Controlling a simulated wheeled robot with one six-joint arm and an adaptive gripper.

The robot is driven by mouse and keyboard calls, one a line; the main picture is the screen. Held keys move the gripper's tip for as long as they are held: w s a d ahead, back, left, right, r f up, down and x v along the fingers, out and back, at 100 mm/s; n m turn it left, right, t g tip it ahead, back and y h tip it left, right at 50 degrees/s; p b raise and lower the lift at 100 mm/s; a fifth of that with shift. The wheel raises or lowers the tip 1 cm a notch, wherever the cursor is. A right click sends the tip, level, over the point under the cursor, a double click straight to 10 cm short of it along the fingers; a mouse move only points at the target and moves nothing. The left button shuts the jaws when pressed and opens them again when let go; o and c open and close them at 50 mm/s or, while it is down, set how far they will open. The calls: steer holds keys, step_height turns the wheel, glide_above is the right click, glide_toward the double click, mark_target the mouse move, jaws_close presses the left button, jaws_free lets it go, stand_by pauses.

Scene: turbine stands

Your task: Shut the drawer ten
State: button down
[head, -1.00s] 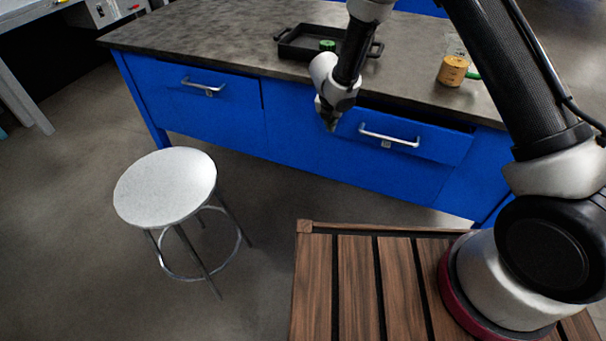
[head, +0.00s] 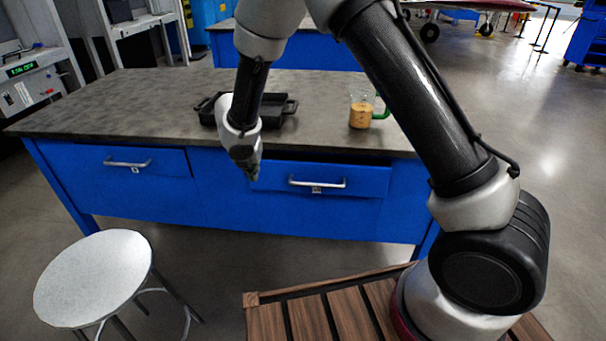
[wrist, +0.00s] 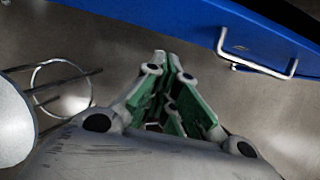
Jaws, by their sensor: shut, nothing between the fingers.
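The blue workbench has two drawers. The right drawer (head: 335,181) has a silver bar handle (head: 317,183), and a dark gap above its front suggests it stands slightly out. The left drawer (head: 120,160) looks flush. The small tags under the handles are too small to read, so I cannot tell which is ten. My gripper (head: 251,174) is shut and empty, pointing down in front of the bench near the right drawer's left end. In the wrist view its green-padded fingers (wrist: 166,58) meet at the tips, apart from the handle (wrist: 258,66) at upper right.
The grey benchtop (head: 150,100) holds a black tray (head: 275,112) and a glass jug (head: 361,110) with orange contents and a green handle. A round white stool (head: 92,278) stands at front left. The floor between the stool and the right drawer is clear.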

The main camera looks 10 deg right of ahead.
steer(key=s+d+f+n+g+h, duration=0.1)
steer(key=s+d+f+g+h, duration=0.1)
steer(key=s+d+f, duration=0.55)
steer(key=s+d+f+g+h, duration=0.15)
steer(key=d+f, duration=0.35)
steer(key=f, duration=0.5)
steer(key=s+d+f+n+h, duration=0.1)
steer(key=s+d+h, duration=0.25)
steer(key=d, duration=0.35)
steer(key=s+d+f+n+h, duration=0.25)
steer(key=s+d, duration=0.25)
steer(key=d, duration=0.3)
steer(key=w+d+r+n+t+h, duration=0.3)
steer(key=d+r+n+t+h, duration=0.15)
steer(key=r+t, duration=0.45)
steer(key=shift+g+h, duration=0.3)
steer(key=shift+g, duration=0.45)
steer(key=shift+w+a+r+x, duration=0.2)
steer(key=shift+w+x, duration=0.2)
steer(key=shift+x, duration=1.65)
steer(key=shift+w+a+r+x, duration=0.2)
steer(key=shift+w+x, duration=0.2)
steer(key=shift+x, duration=1.7)
steer(key=shift+w+a+r+x, duration=0.2)
steer(key=shift+w+x, duration=0.2)
steer(key=shift+x, duration=1.65)
